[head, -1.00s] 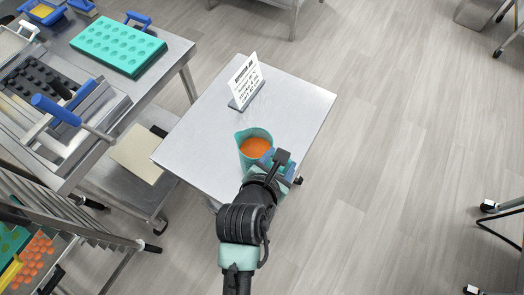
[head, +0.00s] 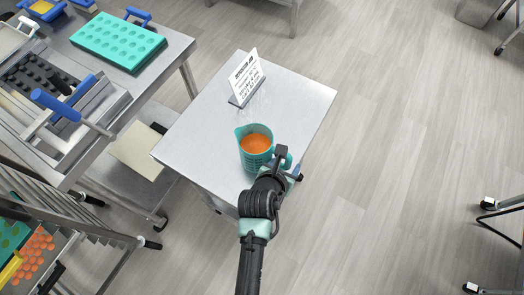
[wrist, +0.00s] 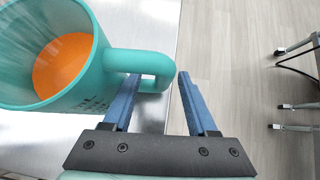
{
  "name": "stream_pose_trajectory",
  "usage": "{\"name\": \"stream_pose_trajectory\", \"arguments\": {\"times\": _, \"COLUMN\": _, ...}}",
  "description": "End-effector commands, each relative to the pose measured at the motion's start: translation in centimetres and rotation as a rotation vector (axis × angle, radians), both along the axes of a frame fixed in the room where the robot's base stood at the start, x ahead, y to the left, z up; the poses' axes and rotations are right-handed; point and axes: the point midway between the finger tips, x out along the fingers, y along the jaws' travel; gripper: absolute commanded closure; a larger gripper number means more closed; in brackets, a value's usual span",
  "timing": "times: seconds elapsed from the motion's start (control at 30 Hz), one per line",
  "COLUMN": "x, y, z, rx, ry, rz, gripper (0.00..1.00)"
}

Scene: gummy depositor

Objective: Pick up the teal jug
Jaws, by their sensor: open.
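The teal jug (head: 243,143) stands upright on the small steel table, with orange liquid inside. It also shows in the wrist view (wrist: 95,88), where its handle (wrist: 157,66) points right. My gripper (wrist: 158,78) is open, with its two blue fingers on either side of the handle's outer end. The left finger's tip is close to the handle's lower part; I cannot tell whether it touches. In the head view my gripper (head: 280,165) is at the jug's right, partly hidden by my wrist.
The steel table (head: 200,135) also holds a white sign (head: 245,76) behind the jug. At left a steel bench carries a teal mold tray (head: 118,42) and a blue-handled depositor (head: 75,103). A rack with orange gummies (head: 35,255) stands lower left.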

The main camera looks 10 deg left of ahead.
Motion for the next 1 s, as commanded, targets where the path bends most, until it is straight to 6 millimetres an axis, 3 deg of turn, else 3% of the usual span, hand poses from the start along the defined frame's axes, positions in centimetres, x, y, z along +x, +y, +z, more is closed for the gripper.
{"name": "stream_pose_trajectory", "arguments": {"times": 0.23, "x": 2.2, "y": -0.9, "z": -2.2, "rx": -0.001, "ry": -0.001, "rz": 0.001, "gripper": 0.42}}
{"name": "stream_pose_trajectory", "arguments": {"times": 0.57, "x": 2.6, "y": -0.9, "z": -2.6, "rx": 0.0, "ry": 0.0, "rz": 0.0, "gripper": 0.42}}
{"name": "stream_pose_trajectory", "arguments": {"times": 0.9, "x": 2.6, "y": -0.9, "z": -2.6, "rx": 0.001, "ry": 0.0, "rz": -0.001, "gripper": 0.99}}
{"name": "stream_pose_trajectory", "arguments": {"times": 1.0, "x": 2.6, "y": -0.9, "z": -2.6, "rx": 0.001, "ry": 0.0, "rz": -0.001, "gripper": 1.0}}
